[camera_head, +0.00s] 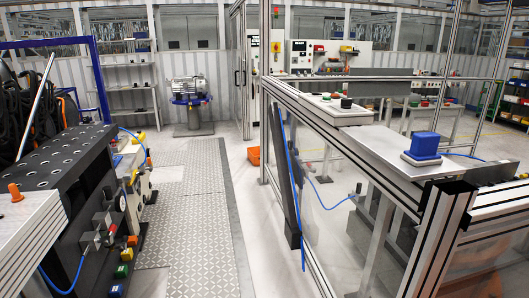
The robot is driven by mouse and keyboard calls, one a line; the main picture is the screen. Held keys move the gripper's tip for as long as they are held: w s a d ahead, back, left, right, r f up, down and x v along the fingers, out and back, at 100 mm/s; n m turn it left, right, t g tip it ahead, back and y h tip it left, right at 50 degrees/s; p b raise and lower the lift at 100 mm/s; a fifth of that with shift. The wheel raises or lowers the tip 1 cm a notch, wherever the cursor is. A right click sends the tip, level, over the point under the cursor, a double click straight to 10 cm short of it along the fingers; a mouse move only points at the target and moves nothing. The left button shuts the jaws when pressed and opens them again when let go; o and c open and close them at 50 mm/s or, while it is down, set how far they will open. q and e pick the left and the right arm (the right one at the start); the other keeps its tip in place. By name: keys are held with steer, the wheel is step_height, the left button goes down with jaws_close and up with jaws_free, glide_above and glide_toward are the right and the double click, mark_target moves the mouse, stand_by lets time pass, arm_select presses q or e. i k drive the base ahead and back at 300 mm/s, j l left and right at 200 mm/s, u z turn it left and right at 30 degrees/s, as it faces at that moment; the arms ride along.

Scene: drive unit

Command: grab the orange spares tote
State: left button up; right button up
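A small orange tote (254,156) sits on the grey floor in the head view, a little right of the picture's middle line's left side. Neither of my grippers shows in this view.
A metal tread-plate walkway (200,190) runs clear ahead. A dark perforated bench (60,160) with coloured knobs lines the left. An aluminium-framed enclosure (340,150) with a blue block (425,145) fills the right.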

mark_target(253, 152)
steer(key=i+j+u, duration=0.3)
steer(key=i, duration=0.75)
steer(key=i+u, duration=0.3)
steer(key=i, duration=3.2)
